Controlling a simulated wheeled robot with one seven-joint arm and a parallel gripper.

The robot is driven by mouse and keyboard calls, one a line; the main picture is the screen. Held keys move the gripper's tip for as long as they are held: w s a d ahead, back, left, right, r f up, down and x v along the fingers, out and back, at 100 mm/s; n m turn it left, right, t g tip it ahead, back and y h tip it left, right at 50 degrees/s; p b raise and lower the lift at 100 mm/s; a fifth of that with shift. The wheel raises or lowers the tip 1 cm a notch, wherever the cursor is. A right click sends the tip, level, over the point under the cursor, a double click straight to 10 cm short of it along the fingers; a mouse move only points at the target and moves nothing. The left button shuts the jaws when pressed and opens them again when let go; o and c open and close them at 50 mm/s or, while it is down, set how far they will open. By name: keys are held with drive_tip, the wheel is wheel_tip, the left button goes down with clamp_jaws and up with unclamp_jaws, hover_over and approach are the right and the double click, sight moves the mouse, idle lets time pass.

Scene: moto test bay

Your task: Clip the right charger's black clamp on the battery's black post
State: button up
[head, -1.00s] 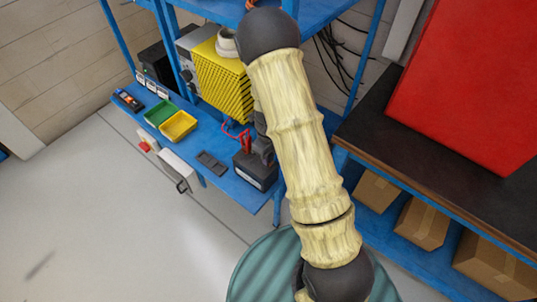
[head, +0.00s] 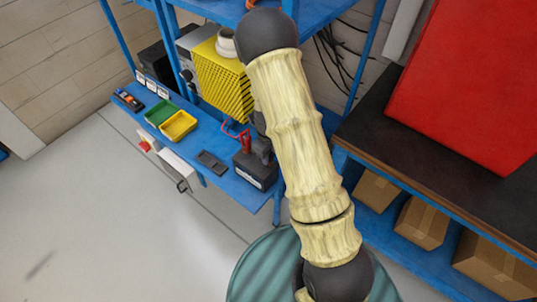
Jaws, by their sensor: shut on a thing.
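The battery (head: 254,170) is a dark box with a pale label, standing at the right end of the blue bench shelf. A red clamp with a red lead (head: 242,136) shows at its left top. My gripper (head: 264,150) is a dark shape over the battery's right top, partly behind my pale arm. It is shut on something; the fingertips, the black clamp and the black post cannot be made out. The yellow ribbed charger (head: 222,82) stands behind the battery, to the left of my arm. A grey charger (head: 187,45) is further left.
Green (head: 160,114) and yellow (head: 179,125) bins, a meter (head: 127,99) and a dark flat item (head: 211,162) lie on the blue shelf (head: 225,182). Blue rack posts stand close by. A dark-topped bench (head: 410,140) with a red panel is at right. The floor at left is clear.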

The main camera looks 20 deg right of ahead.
drive_tip(key=shift+f+b, duration=0.3)
drive_tip(key=shift+f, duration=0.25)
drive_tip(key=o, duration=1)
wheel_tip(320, 180, up, 18)
drive_tip(key=shift+f+b, duration=0.25)
drive_tip(key=shift+b, duration=0.2)
